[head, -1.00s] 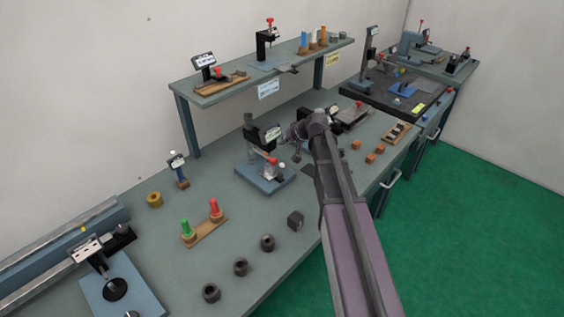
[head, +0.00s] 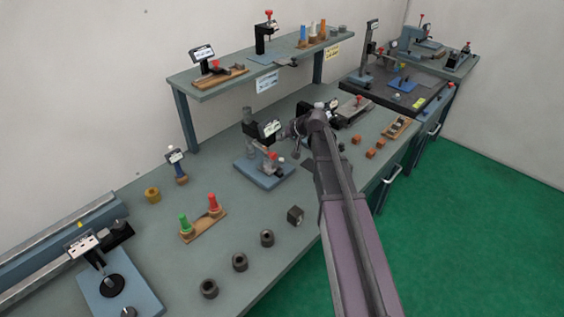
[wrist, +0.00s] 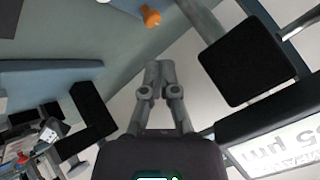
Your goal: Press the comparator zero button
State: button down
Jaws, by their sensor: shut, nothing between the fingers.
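A gauge stand on a blue base (head: 263,171) stands mid-bench in the head view, with a column, a red-topped part and a dark display unit (head: 270,129). I take it for the comparator. My gripper (head: 295,150) is just right of this display, shut and empty. In the wrist view my closed fingers (wrist: 159,68) point up the picture. A display panel (wrist: 278,148) showing a µm reading lies at lower right, and a black block (wrist: 241,62) is right of the fingers. I cannot make out the zero button, or whether the fingers touch anything.
A fixture with green and red pins (head: 202,220) and several dark rings (head: 239,262) lie nearer on the bench. Orange blocks (head: 370,154) lie to the right. A raised shelf (head: 230,84) with other gauges stands behind.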

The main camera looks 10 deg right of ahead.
aim_at(282, 160)
jog(key=shift+f+b, duration=3.35)
jog(key=shift+f, duration=0.3)
jog(key=shift+f+b, duration=0.95)
jog(key=shift+r, duration=0.2)
jog(key=shift+r+p, duration=0.8)
jog(key=shift+p, duration=0.15)
jog(key=shift+r, duration=0.1)
notch_tip(282, 160, up, 5)
jog(key=p, duration=0.5)
jog(key=shift+s+f, duration=0.15)
jog(key=shift+f, duration=0.05)
dwell(0.8)
